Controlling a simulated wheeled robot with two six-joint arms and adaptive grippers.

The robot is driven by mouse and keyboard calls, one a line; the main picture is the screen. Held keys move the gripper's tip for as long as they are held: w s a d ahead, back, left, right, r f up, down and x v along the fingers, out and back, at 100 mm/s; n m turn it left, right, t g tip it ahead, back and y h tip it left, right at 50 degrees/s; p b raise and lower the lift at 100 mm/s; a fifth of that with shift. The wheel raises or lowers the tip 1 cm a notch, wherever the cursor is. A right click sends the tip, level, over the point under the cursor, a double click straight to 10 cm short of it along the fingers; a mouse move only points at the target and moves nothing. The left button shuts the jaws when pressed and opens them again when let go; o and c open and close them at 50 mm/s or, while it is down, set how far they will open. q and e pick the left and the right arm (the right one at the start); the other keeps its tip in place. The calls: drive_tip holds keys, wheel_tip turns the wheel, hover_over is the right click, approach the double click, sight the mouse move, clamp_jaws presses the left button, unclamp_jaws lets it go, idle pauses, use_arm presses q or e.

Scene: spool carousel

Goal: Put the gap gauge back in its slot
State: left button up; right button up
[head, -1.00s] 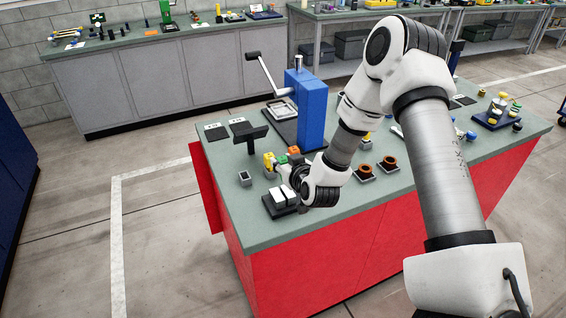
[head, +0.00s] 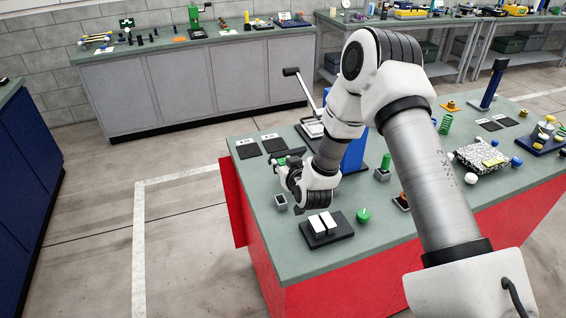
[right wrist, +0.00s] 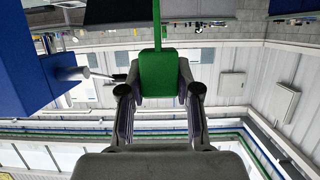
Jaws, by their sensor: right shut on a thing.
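My right gripper (head: 287,170) is shut on a green block with a thin green strip, which I take to be the gap gauge (right wrist: 155,74). In the right wrist view the block sits between both fingers, its strip pointing up the picture. In the head view the held piece is mostly hidden by the gripper, above the table's left part. A small grey socket (head: 281,201) with a dark opening stands just below the gripper in the picture; I cannot tell whether it is the gauge's slot. My left gripper is not in view.
A black base with two white blocks (head: 325,226) is near the table's front edge. A green round piece (head: 363,216) lies beside it. A blue press (head: 354,150) stands behind my arm. Two dark mats (head: 260,147) lie at the back left.

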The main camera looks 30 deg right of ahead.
drive_tip(key=f, duration=0.1)
drive_tip(key=w+f+b, duration=0.1)
drive_tip(key=f+b, duration=0.1)
drive_tip(key=shift+w+a, duration=0.25)
drive_tip(key=shift+w, duration=0.1)
use_arm(q)
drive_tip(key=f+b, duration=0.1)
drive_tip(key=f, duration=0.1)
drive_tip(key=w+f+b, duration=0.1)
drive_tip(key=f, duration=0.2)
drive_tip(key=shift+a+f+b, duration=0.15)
drive_tip(key=shift+b, duration=0.2)
use_arm(e)
wheel_tip(320, 180, down, 4)
drive_tip(key=shift+s+r, duration=0.15)
drive_tip(key=shift+r, duration=0.1)
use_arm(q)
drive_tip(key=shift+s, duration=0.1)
use_arm(e)
drive_tip(key=shift+s+d+r, duration=0.1)
drive_tip(key=shift+s, duration=0.1)
drive_tip(key=shift+w, duration=0.15)
use_arm(q)
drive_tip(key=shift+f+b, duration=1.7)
drive_tip(key=shift+b, duration=0.05)
use_arm(e)
drive_tip(key=shift+f, duration=2.1)
